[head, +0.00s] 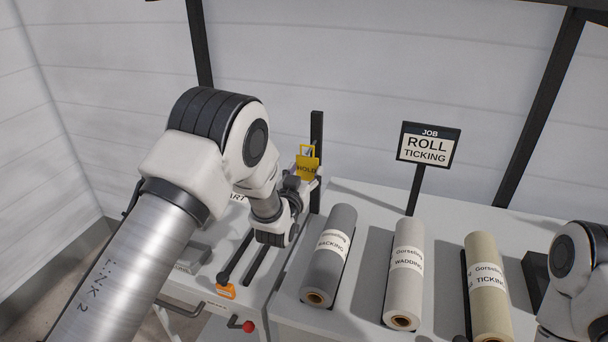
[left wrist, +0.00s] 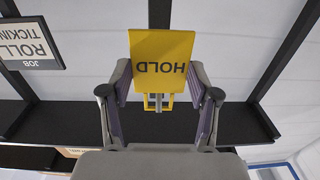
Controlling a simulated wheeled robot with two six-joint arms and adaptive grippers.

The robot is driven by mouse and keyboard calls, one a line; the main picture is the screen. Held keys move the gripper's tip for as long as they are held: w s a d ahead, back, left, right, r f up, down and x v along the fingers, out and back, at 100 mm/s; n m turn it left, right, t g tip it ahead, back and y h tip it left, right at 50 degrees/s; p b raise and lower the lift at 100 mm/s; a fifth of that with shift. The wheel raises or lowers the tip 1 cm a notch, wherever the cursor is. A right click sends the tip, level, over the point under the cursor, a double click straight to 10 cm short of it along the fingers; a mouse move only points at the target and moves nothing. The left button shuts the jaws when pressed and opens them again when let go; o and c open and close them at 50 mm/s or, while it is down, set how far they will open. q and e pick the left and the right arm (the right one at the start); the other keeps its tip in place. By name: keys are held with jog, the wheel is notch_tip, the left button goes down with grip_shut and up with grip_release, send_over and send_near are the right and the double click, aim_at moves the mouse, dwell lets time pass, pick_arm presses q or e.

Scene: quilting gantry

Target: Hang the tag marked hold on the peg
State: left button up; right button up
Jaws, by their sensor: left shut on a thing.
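The yellow tag marked HOLD (head: 307,170) is at the upright black post (head: 317,130) in the head view, with its square loop above the plate. In the left wrist view the tag (left wrist: 160,50) appears upside down between the two fingers. My left gripper (head: 296,184) is shut on the tag. A short grey peg (left wrist: 158,102) shows within the outline of the tag's loop; I cannot tell whether the loop is around it or only lined up with it. The left arm hides part of the gantry. My right gripper is out of view.
Three fabric rolls, grey (head: 330,255), white (head: 406,275) and beige (head: 488,290), lie on the table (head: 360,200). A job sign (head: 428,145) reading ROLL TICKING stands behind them. An orange tag (head: 226,291) and a red knob (head: 248,326) are at the front.

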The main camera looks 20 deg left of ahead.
pick_arm(q)
jog(key=shift+f, duration=0.15)
jog(key=shift+w+f+b, duration=0.25)
jog(key=shift+b, duration=0.2)
jog(key=shift+w+f+b, duration=0.25)
jog(key=shift+f+b, duration=0.1)
jog(key=shift+b, duration=0.1)
dwell(0.5)
jog(key=o, duration=1)
jog(key=shift+c, duration=0.2)
